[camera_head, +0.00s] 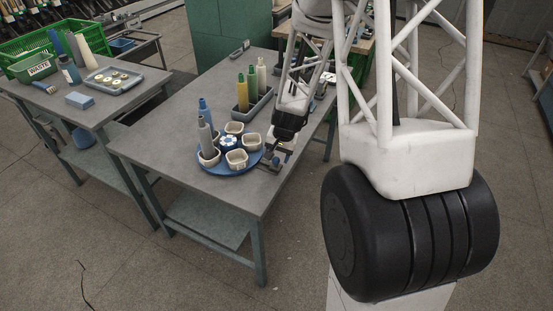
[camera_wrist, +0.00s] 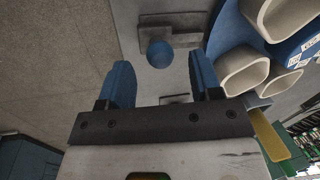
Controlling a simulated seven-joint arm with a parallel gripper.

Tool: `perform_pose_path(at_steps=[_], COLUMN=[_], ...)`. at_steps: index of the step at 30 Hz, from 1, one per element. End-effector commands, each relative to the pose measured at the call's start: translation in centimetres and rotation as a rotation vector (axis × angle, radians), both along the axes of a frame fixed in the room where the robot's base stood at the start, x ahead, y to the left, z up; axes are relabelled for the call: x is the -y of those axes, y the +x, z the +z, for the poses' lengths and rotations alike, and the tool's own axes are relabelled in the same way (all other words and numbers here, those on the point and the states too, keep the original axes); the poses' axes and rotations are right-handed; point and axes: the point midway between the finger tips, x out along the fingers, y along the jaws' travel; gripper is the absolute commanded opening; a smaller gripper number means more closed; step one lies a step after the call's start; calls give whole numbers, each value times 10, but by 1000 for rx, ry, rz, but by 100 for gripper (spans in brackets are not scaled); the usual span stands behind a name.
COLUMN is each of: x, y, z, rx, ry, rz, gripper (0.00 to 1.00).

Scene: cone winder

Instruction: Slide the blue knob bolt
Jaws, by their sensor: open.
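The blue knob (camera_wrist: 160,54) shows in the wrist view as a round ball on a grey metal bolt fitting (camera_wrist: 174,20) fixed to the grey table. My gripper (camera_wrist: 161,66) is open, with one blue finger on each side of the knob's line. The knob appears just beyond the fingertips, roughly midway between them; I see no contact. In the head view my gripper (camera_head: 283,146) is low over the table's right side, beside the round blue tray.
The blue round tray (camera_head: 231,171) with several pale cups stands close by on the grey table (camera_head: 170,150). It also shows at the right of the wrist view (camera_wrist: 224,38). A grey bin (camera_head: 253,105) with upright cones stands behind. The table's front-left top is clear.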

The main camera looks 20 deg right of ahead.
Motion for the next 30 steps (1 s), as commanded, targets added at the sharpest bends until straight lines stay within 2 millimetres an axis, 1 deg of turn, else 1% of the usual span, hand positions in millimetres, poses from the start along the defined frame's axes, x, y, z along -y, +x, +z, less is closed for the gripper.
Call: perform_pose_path(at_steps=[3,9,14,22,23,30], x=[-2,-3,-4,-4,-4,-4], y=[1,2,3,3,3,3], z=[-11,-22,-25,-25,-25,-25], rx=[-2,-1,0,0,0,0], ry=[1,1,0,0,0,0], rz=[-1,0,0,-1,-1,-1], gripper=[59,59,59,59,56,19])
